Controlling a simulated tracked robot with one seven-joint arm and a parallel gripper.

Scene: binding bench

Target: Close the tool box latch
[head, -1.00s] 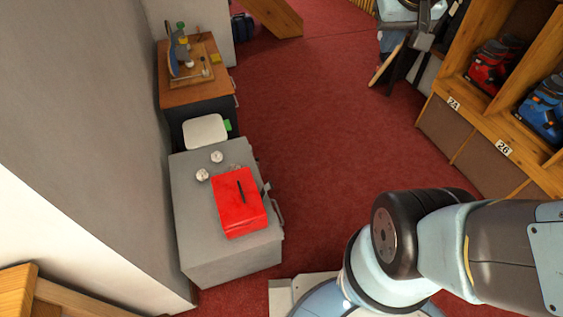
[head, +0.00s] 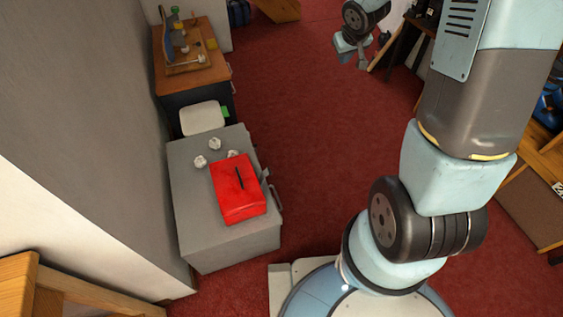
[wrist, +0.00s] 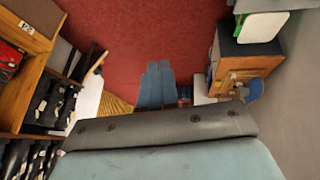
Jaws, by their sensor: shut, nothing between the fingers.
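The red tool box (head: 230,204) sits on the grey cabinet (head: 195,229), left of centre in the head view, with a dark handle on its lid. A small grey piece (head: 265,174), likely the latch, sticks out at its right side; its exact position is too small to tell. My gripper (head: 362,62) is at the top of the head view, small and far from the box, up and to the right of it. It looks shut and empty. The wrist view shows neither the tool box nor the fingertips.
Several white crumpled-looking pieces (head: 200,161) lie behind the box on the cabinet. A white seat-like object (head: 202,118) and a wooden-topped desk (head: 190,72) stand beyond. A wall runs along the left. Red carpet (head: 310,130) lies open right of the cabinet. Shelves (wrist: 30,35) stand at the wrist view's left.

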